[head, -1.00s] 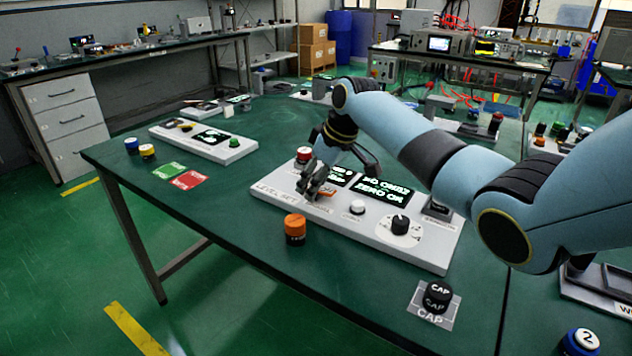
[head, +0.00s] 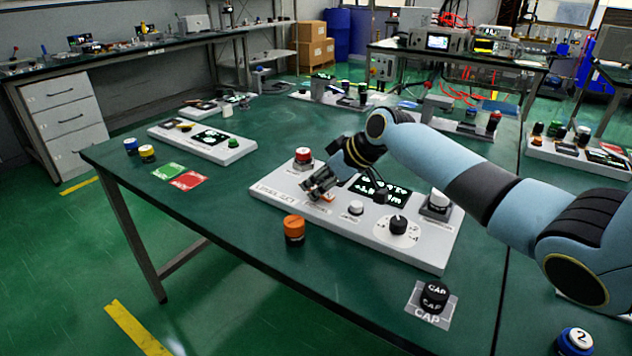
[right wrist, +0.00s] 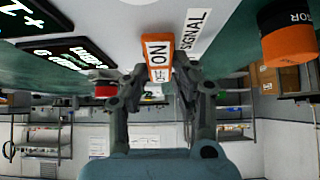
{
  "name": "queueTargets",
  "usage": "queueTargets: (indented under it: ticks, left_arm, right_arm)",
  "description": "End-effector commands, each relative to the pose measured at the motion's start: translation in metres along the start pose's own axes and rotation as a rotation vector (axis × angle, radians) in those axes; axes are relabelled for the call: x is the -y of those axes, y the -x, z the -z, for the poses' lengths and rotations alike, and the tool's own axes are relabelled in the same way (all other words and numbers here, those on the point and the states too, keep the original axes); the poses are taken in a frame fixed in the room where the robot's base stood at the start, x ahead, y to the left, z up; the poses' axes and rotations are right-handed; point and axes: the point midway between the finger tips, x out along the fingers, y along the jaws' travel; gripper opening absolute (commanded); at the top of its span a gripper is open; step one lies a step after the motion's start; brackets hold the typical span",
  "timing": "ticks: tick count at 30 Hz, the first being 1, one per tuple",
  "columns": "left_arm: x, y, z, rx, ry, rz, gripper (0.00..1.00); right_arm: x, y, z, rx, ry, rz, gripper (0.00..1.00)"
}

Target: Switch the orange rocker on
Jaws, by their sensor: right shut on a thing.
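The orange rocker (right wrist: 157,48) shows in the right wrist view, with white ON and OFF labels on its face and a SIGNAL label beside it. The fingertips of my right gripper (right wrist: 160,76) stand on both sides of it, shut on it. In the head view my right gripper (head: 318,186) is down at the front left part of the white panel (head: 282,198) and mostly hides the rocker. The panel's display (head: 380,187) is lit with pale text, partly covered by the arm. My left gripper is not in view.
An orange cap (head: 294,228) stands in front, a black cap (head: 435,296) front right.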

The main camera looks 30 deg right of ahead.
Motion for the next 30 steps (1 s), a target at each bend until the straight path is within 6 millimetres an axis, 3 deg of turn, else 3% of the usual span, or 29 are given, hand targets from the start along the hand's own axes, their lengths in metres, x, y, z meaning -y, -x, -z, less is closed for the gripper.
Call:
queueTargets:
  ticks: [9, 10, 15, 24, 30]
  left_arm:
    - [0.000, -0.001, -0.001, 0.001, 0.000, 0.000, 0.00]
    - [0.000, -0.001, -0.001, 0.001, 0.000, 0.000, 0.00]
    - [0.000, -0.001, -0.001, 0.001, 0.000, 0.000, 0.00]
    - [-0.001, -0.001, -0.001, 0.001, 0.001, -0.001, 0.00]
    - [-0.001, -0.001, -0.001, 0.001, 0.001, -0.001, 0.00]
  right_arm:
    - [0.000, 0.000, 0.000, -0.020, 0.000, 0.000, 0.00]
    - [0.000, 0.000, 0.000, -0.019, 0.000, 0.000, 0.27]
    - [0.000, 0.000, 0.000, -0.019, 0.000, 0.000, 0.48]
    - [-0.001, 0.003, 0.000, -0.019, 0.001, -0.001, 0.48]
    - [-0.001, 0.033, -0.002, -0.018, 0.006, -0.003, 0.48]
